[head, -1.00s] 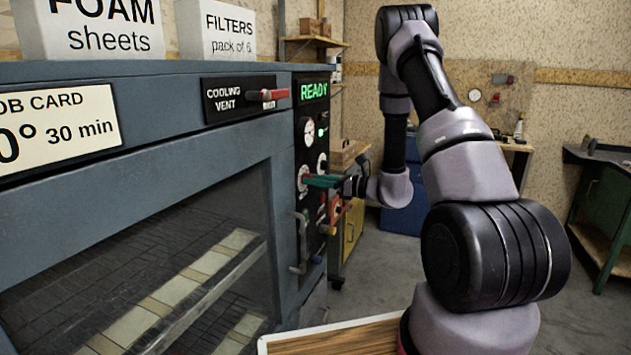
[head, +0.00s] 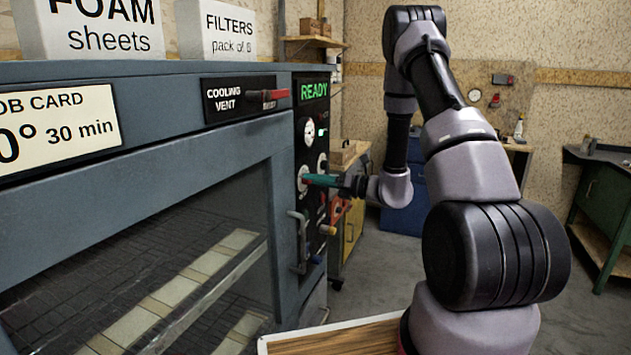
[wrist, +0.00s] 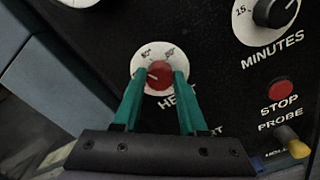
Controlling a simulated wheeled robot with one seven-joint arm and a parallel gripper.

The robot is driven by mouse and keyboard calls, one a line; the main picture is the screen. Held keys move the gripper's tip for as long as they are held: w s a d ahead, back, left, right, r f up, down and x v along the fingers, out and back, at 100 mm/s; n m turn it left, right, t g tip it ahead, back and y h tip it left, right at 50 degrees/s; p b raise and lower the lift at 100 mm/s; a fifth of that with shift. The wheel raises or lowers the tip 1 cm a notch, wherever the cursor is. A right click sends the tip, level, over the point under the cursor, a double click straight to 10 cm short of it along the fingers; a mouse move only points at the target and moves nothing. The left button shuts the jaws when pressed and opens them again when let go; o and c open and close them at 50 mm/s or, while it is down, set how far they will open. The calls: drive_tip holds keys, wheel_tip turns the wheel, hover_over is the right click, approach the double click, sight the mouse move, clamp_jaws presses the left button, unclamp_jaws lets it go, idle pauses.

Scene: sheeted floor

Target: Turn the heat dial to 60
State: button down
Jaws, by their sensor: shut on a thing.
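The heat dial is a small red knob (wrist: 159,75) on a round white scale plate (wrist: 141,64), lettered HEAT, on the oven's black control panel (wrist: 95,40). My gripper (wrist: 159,77) has its two green fingers on either side of the red knob and is shut on it. A light pointer mark on the knob points toward the left in the wrist view. The scale figures are too small and partly hidden to read. In the head view, my gripper (head: 308,180) reaches the panel from the right, and its fingers cover most of the dial.
The minutes dial (wrist: 276,10) is up and right of the heat dial. The red stop button (wrist: 281,91) and a yellow-tipped probe plug (wrist: 293,142) are close on the right. The door handle (head: 299,243) is below my gripper. A green READY display (head: 314,91) is lit above.

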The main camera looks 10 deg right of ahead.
drive_tip(key=m, duration=0.4)
drive_tip(key=shift+f+m, duration=0.1)
drive_tip(key=shift+m, duration=0.3)
idle(0.4)
drive_tip(key=shift+c, duration=2.3)
unclamp_jaws()
drive_tip(key=v, duration=1.1)
